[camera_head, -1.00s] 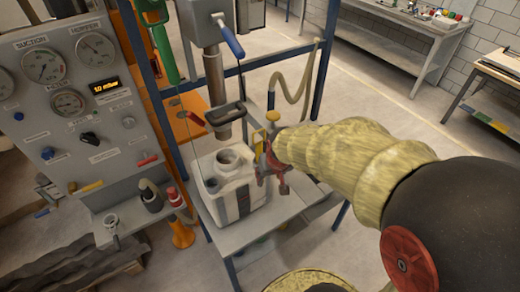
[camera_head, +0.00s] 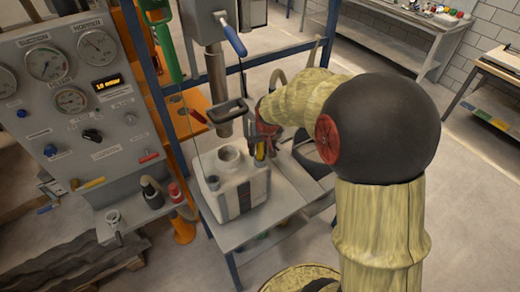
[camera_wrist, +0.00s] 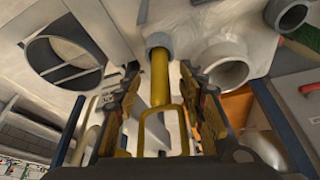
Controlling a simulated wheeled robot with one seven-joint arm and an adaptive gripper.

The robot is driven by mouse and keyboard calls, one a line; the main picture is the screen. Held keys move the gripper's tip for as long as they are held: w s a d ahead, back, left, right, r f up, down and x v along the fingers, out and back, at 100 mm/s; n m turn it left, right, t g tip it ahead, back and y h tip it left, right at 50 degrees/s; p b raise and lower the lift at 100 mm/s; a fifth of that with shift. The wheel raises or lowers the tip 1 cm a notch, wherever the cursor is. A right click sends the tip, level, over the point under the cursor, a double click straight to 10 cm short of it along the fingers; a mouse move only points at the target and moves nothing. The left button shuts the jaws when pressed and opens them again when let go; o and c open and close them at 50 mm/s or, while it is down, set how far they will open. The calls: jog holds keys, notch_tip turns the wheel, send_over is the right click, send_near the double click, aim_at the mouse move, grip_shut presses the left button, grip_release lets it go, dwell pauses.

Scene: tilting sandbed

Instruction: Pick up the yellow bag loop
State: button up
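The yellow bag loop (camera_wrist: 165,134) shows in the wrist view as a squared yellow loop, with a yellow bar (camera_wrist: 160,80) running up from it to a grey round fitting. My gripper (camera_wrist: 159,90) is open, with one finger on each side of the loop and bar. Gaps show between the fingers and the yellow part. In the head view, a small yellow patch (camera_head: 260,152) shows at my gripper (camera_head: 257,138), beside the white container (camera_head: 236,190). My gripper partly hides it there, and its fingertips are hard to make out.
The white container with round necks stands on a grey metal stand (camera_head: 275,212). A column with a dark collar (camera_head: 228,111) hangs just above it. A blue frame post (camera_head: 150,90) and a gauge panel (camera_head: 75,90) are to the left. Open floor lies to the right.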

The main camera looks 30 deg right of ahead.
aim_at(260, 149)
jog(key=shift+x, duration=1.55)
jog(key=shift+w, duration=0.1)
jog(key=shift+c, duration=1.2)
jog(key=c, duration=0.7)
grip_shut()
